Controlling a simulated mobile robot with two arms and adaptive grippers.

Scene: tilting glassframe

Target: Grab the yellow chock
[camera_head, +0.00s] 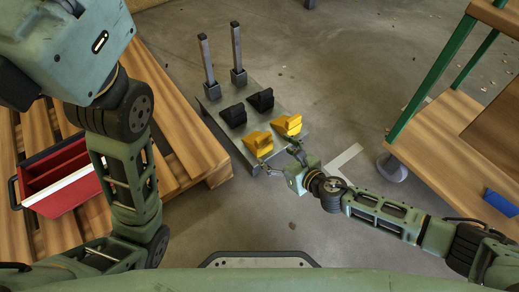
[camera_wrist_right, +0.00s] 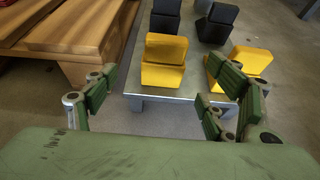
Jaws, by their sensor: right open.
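Two yellow chocks sit on the near end of a low grey metal stand. The left yellow chock (camera_head: 257,142) also shows in the right wrist view (camera_wrist_right: 164,64), ahead of and between the spread fingers. The other yellow chock (camera_head: 288,124) also shows in the right wrist view (camera_wrist_right: 245,60), partly behind the right finger. My right gripper (camera_head: 278,160) is open and empty, close to the near edge of the stand; its fingers also show in the right wrist view (camera_wrist_right: 165,97). My left arm is at the left, but its gripper is not in view.
The grey stand (camera_head: 213,124) also carries two black chocks (camera_head: 234,115) (camera_head: 261,99) and two upright posts (camera_head: 237,50). A wooden pallet (camera_head: 172,108) with a red toolbox (camera_head: 62,170) stands left. A wooden shelf with green legs (camera_head: 432,80) stands right.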

